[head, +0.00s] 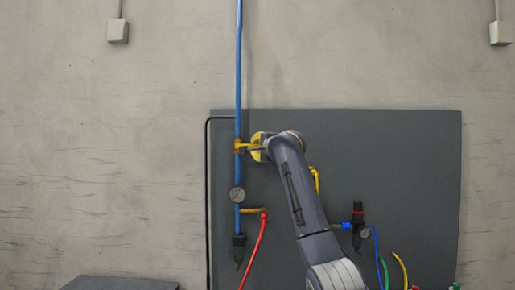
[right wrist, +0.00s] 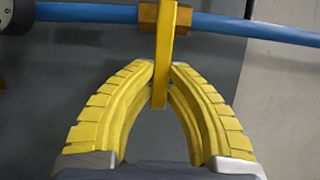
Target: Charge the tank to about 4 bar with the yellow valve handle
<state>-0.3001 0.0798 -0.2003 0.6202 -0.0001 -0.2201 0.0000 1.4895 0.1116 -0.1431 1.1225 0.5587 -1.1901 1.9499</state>
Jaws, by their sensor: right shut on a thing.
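The yellow valve handle (right wrist: 164,55) sits on a brass valve body (right wrist: 148,15) on the blue pipe (head: 239,75). In the head view the valve (head: 239,146) is on the upper left of the grey panel, with its handle pointing right, across the pipe. My right gripper (head: 257,147) is at the handle's free end; in the right wrist view its yellow fingers (right wrist: 161,85) are closed on that end from both sides. A round gauge (head: 237,195) is on the pipe below the valve; its reading is too small to tell. No tank is clearly in view. My left gripper is not in view.
The grey panel (head: 400,140) is on the concrete wall. Below the gauge, a red hose (head: 254,250) hangs from a side fitting (head: 264,213). A regulator (head: 357,225) with a small gauge is at right. My right arm covers the panel's middle.

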